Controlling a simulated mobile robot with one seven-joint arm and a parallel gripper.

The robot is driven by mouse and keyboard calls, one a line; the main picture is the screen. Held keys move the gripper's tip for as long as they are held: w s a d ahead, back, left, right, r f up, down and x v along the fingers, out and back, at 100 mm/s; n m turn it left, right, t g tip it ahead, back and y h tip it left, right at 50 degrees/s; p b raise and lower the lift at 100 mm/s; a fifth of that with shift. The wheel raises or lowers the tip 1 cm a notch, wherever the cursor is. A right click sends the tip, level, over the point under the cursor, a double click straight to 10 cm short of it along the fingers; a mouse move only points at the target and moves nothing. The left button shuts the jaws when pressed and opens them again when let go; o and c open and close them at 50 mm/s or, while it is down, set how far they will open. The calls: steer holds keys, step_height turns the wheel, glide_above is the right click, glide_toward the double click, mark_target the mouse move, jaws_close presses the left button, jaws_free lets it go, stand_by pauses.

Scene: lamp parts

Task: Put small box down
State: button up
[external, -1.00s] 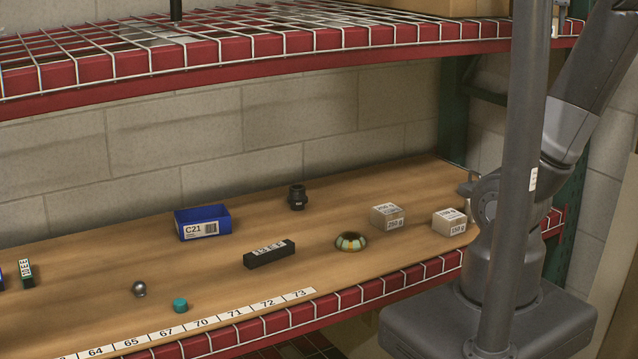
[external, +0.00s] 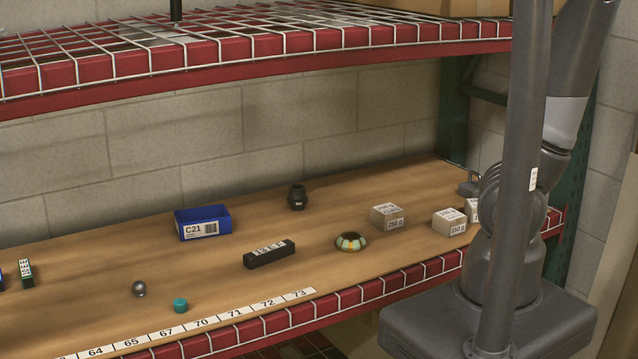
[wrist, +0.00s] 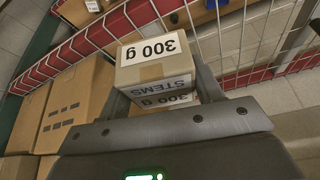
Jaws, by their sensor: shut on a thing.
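A small cardboard box (wrist: 152,70) with white labels reading "300 g" and "STEMS" sits between the fingers of my gripper (wrist: 160,88) in the wrist view. The gripper is shut on it. The fingers hide parts of its sides. In the external view my arm runs up out of the top right of the picture, so neither my gripper nor the held box shows there.
The wooden shelf (external: 330,280) holds labelled small boxes (external: 386,216) and (external: 449,222), a blue bin (external: 202,222), a black block (external: 269,254) and a striped dome (external: 351,242). The wrist view shows wire mesh (wrist: 268,35) and larger cartons (wrist: 72,105).

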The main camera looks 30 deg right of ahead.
steer(key=s+a+f+n+y, duration=0.1)
steer(key=s+a+f+n, duration=0.1)
steer(key=a+f, duration=0.6)
steer(key=s+a+f+n+y, duration=0.1)
steer(key=s+a+f+n, duration=0.2)
steer(key=a, duration=1)
steer(key=s+a+f+n+y, duration=0.1)
steer(key=a+f+n, duration=0.1)
steer(key=a+f, duration=0.65)
steer(key=s+a+f+n+g+y, duration=0.1)
steer(key=s+a+f+n, duration=0.3)
steer(key=s+a+f, duration=0.8)
steer(key=m+g+h, duration=0.2)
steer(key=m+h, duration=0.5)
steer(key=m, duration=1.5)
glide_toward(216, 273)
steer(key=shift+w+d+f, duration=0.15)
steer(key=shift+d, duration=0.35)
steer(key=shift+w+d+f, duration=0.15)
steer(key=shift+d, duration=0.35)
steer(key=shift+f, duration=2.5)
